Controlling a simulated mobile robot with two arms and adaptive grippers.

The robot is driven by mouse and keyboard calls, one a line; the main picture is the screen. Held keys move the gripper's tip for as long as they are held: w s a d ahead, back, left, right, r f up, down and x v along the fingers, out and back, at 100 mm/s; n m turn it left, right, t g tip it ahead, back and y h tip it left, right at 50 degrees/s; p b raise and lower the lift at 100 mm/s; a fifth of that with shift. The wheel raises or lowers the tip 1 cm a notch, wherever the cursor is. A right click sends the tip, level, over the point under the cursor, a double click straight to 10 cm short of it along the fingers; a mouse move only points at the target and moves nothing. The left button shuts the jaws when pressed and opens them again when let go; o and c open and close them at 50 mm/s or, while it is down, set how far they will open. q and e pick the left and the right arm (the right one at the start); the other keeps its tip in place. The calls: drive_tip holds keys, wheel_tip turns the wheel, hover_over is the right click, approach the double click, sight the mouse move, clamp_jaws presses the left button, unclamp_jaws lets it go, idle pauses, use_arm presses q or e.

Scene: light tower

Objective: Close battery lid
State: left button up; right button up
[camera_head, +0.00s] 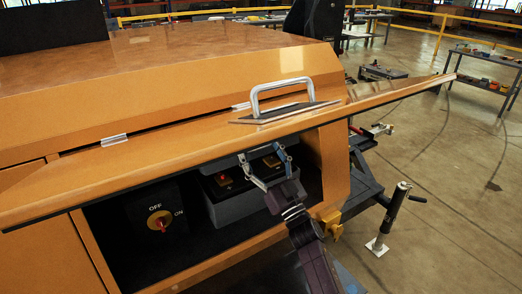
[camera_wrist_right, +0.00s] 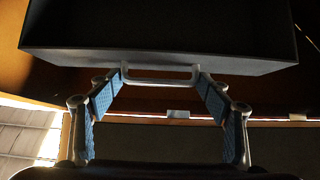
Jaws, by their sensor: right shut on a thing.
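The orange lid (camera_head: 180,160) is raised and sticks out over the open compartment. A pale handle (camera_head: 282,92) stands on its upper face. My right gripper (camera_head: 264,162) is below the lid's edge, in front of the grey battery (camera_head: 235,205) with its red parts. In the right wrist view, my right gripper (camera_wrist_right: 160,80) has its blue fingers set wide, at the two ends of a pale U-shaped bar (camera_wrist_right: 160,79). A dark box-like shape (camera_wrist_right: 160,35) lies beyond the bar. I cannot tell whether this bar is the lid's handle. My left gripper is not in view.
A red and yellow switch (camera_head: 160,222) marked OFF and ON sits at the left in the compartment. A jack stand (camera_head: 390,218) is to the right of the machine. Open floor (camera_head: 455,185) lies at the right, with a metal shelf (camera_head: 482,70) farther back.

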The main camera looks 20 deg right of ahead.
drive_tip(key=o, duration=1.3)
drive_tip(key=shift+a+f, duration=0.2)
drive_tip(key=shift+f, duration=0.25)
drive_tip(key=shift+o, duration=0.4)
drive_tip(key=shift+w+a, duration=0.1)
drive_tip(key=shift+w, duration=0.05)
drive_tip(key=shift+w+r, duration=0.1)
drive_tip(key=shift+r, duration=0.1)
drive_tip(key=v, duration=1.2)
drive_tip(key=shift+c, duration=0.4)
